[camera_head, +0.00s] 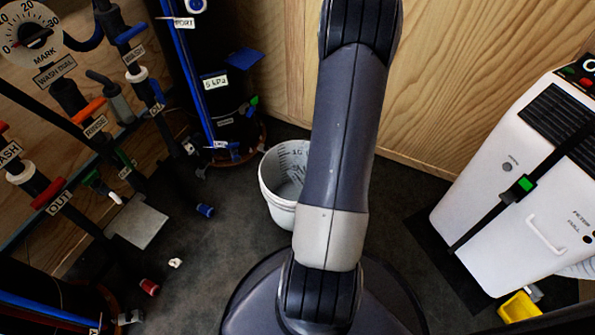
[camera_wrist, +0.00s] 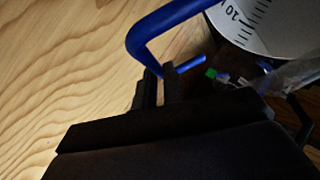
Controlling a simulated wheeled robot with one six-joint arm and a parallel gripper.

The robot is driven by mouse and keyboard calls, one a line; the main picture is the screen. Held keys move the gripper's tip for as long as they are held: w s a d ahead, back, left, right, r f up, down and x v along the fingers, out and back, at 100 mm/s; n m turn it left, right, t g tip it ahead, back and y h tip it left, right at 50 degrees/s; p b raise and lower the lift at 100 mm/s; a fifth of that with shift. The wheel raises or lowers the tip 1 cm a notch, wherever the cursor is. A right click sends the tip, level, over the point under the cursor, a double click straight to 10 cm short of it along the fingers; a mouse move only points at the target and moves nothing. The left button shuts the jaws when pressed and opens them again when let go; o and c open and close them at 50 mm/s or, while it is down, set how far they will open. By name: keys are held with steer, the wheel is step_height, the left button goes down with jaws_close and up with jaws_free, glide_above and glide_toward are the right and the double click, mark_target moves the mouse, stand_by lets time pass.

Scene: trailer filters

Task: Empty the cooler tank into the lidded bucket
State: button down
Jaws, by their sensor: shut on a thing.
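A white bucket (camera_head: 283,207) with dark scale marks stands on the dark floor near the wooden wall, partly hidden by my arm. No lid shows on the part I see. In the wrist view a white curved surface with scale marks (camera_wrist: 262,25) is at the upper right. My gripper (camera_wrist: 158,82) is shut on a bent blue bar (camera_wrist: 150,35); I cannot tell what the bar belongs to. The gripper is hidden in the head view. A white cooler unit (camera_head: 500,205) with a black strap and green buckle stands at the right. Its tank is not clearly visible.
Black pipes with labelled valves (camera_head: 95,120) and a gauge (camera_head: 30,38) fill the left. A yellow object (camera_head: 518,306) lies by the cooler's foot. Small blue and red fittings lie on the floor (camera_head: 190,265) at left.

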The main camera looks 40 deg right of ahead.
steer(key=shift+s+d+m+t+y+b, duration=0.35)
steer(key=shift+m+b, duration=0.2)
steer(key=shift+m, duration=0.25)
steer(key=shift+r, duration=0.1)
steer(key=shift+r+p, duration=1.65)
steer(key=shift+r, duration=0.85)
